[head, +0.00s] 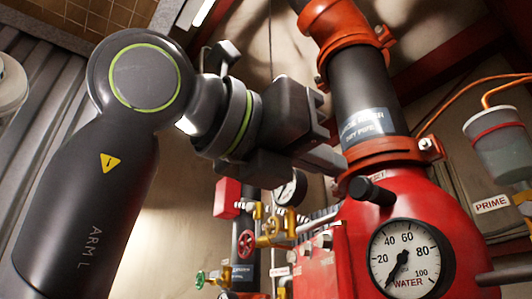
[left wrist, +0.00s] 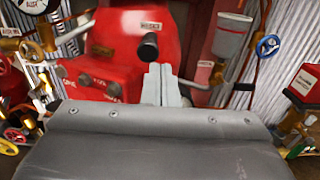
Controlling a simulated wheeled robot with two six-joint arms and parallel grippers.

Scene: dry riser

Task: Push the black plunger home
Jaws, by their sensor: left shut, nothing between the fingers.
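The black plunger (head: 372,190) sticks out of the upper front of the red valve body (head: 350,240). In the left wrist view its round dark end (left wrist: 149,46) faces me, just above and slightly left of the fingertips. My left gripper (head: 338,160) is shut and empty. In the head view its fingers are up and left of the plunger, close to the collar under the dark pipe. In the left wrist view the shut fingers (left wrist: 163,72) point towards the red body. I cannot tell whether they touch anything. My right gripper is out of view.
A dial gauge (head: 411,259) sits low on the red body. The dark riser pipe (head: 365,95) rises above it. The priming cup (head: 502,145) and orange tubing are at the right. Small valves with red (head: 243,244) and yellow handles crowd the left below my arm.

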